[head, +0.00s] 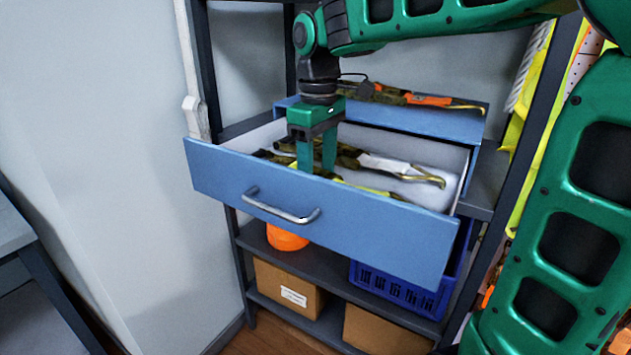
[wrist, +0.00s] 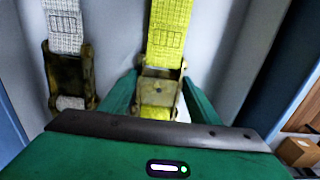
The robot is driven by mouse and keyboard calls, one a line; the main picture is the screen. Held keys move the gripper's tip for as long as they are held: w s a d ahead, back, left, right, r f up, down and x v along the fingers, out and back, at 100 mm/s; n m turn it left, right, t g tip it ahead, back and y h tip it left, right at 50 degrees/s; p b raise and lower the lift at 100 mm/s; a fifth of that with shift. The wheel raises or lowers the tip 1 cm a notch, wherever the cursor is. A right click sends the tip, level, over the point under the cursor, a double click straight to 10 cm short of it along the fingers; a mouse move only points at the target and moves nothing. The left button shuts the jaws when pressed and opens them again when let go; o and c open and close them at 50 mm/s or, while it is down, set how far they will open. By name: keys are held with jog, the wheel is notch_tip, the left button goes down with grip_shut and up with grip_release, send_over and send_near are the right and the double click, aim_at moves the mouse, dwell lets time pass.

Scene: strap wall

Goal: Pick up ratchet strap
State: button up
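A yellow ratchet strap (wrist: 168,32) with a brass-coloured ratchet buckle (wrist: 157,92) lies in the drawer in the wrist view. Its yellow webbing (head: 355,186) shows partly behind the drawer front in the head view. My gripper (head: 317,168) points down into the open drawer. In the wrist view my gripper's fingers (wrist: 160,102) stand apart, one on each side of the yellow strap's buckle. I cannot make out firm contact. A strap with white webbing (wrist: 64,28) and a dark buckle (wrist: 70,78) lies to the left; it also shows in the head view (head: 385,164).
The blue drawer front (head: 320,215) with its handle stands between me and the straps. Below are a blue crate (head: 400,290), cardboard boxes (head: 285,288) and an orange object (head: 286,238). Dark rack posts flank the drawer.

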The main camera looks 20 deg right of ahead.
grip_shut()
jog(key=shift+r, duration=0.2)
